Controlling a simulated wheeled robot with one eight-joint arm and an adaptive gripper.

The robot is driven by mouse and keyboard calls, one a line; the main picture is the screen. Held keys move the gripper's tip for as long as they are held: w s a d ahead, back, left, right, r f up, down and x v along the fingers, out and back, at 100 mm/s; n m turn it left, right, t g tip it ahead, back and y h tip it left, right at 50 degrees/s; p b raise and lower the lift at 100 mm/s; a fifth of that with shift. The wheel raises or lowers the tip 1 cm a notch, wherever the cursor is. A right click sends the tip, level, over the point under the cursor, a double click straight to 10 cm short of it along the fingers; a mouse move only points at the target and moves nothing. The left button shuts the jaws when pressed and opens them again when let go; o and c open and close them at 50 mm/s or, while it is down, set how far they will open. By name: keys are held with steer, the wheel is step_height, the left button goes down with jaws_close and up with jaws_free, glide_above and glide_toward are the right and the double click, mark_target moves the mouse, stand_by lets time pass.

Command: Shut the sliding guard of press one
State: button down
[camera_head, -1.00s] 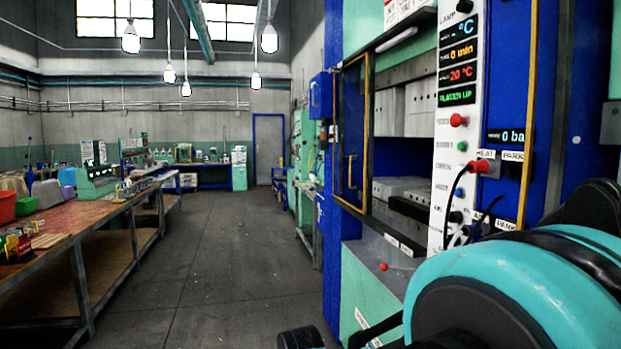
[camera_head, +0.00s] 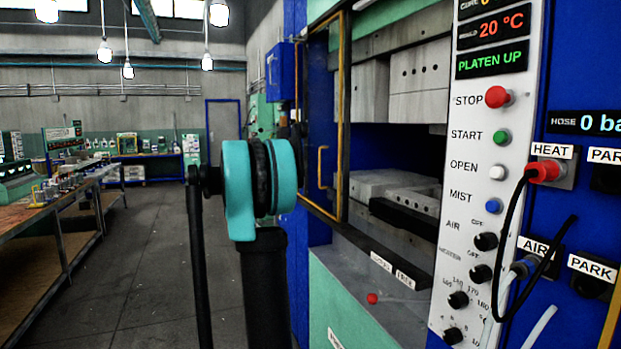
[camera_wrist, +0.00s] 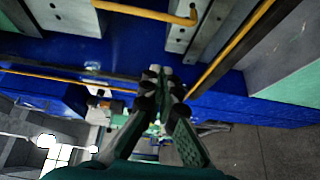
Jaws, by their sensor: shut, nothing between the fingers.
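The sliding guard (camera_head: 343,115) of the press is a see-through panel in a yellow frame. It stands at the left of the press opening, which is uncovered and shows the metal blocks (camera_head: 395,188) inside. A yellow bar handle (camera_head: 322,168) is on the guard; a yellow bar like it shows at the top of the wrist view (camera_wrist: 150,12). My gripper (camera_wrist: 157,75) is shut and empty, apart from that bar. In the head view my turquoise and black arm stands left of the guard, and my fingertips cannot be made out there.
A white control panel (camera_head: 475,140) with buttons and knobs is right of the opening; its display reads PLATEN UP. Cables hang from the HEAT plug (camera_head: 545,170). A dark ledge (camera_head: 380,258) with labels runs below the opening. A workbench (camera_head: 60,210) is at left; the aisle floor (camera_head: 150,270) is clear.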

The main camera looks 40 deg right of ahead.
steer(key=s+d, duration=0.1)
steer(key=d, duration=0.8)
steer(key=shift+d+r, duration=0.3)
steer(key=shift+d, duration=0.1)
steer(key=shift+s, duration=0.1)
